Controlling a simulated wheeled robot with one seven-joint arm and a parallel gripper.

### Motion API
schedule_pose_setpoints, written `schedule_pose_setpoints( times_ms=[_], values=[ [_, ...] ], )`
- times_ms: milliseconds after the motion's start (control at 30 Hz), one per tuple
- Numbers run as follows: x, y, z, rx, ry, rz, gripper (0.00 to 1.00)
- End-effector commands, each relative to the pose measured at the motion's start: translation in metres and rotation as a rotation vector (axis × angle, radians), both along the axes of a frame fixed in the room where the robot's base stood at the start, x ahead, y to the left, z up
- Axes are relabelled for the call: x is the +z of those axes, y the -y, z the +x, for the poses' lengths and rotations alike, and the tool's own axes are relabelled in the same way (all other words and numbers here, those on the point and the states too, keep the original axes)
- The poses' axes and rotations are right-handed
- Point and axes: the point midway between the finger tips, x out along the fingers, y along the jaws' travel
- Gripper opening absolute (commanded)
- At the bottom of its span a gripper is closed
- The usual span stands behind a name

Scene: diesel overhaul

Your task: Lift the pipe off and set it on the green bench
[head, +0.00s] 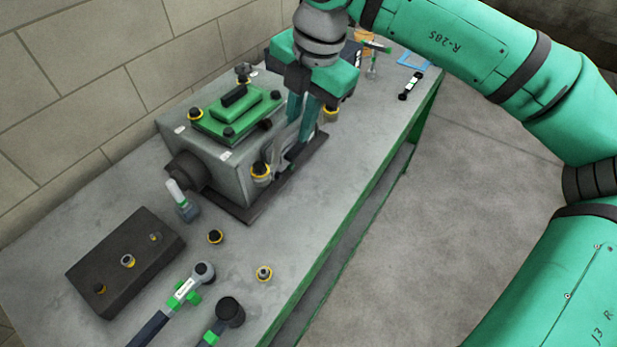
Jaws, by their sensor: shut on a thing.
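My gripper (303,128) points down at the right side of the grey engine block (222,165). Its green fingers are shut on a dark part (308,149) low beside the block, which seems to be the pipe. Most of it is hidden by the fingers and block, so I cannot tell whether it is clear of the block. The block has a green cover (232,113) and stands on a dark base plate. The bench (60,235) has a grey top and green edges.
Yellow-ringed dark fittings (261,172) are on and around the block. A dark holed block (125,262), a wrench-like tool (202,273) and another black-headed tool (230,312) lie at the front. Small items and a blue frame (413,61) lie at the back right. The right bench strip is mostly clear.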

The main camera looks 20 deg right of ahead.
Motion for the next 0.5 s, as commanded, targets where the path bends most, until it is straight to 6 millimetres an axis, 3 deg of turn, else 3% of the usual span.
schedule_pose_setpoints(
  times_ms=[100,300,500],
  values=[
    [-0.057,0.018,0.017,-0.003,-0.004,0.006,0.0],
    [-0.145,0.035,0.032,0.021,-0.006,-0.003,0.0],
    [-0.201,0.039,0.036,0.049,-0.005,-0.014,0.0]
  ],
)
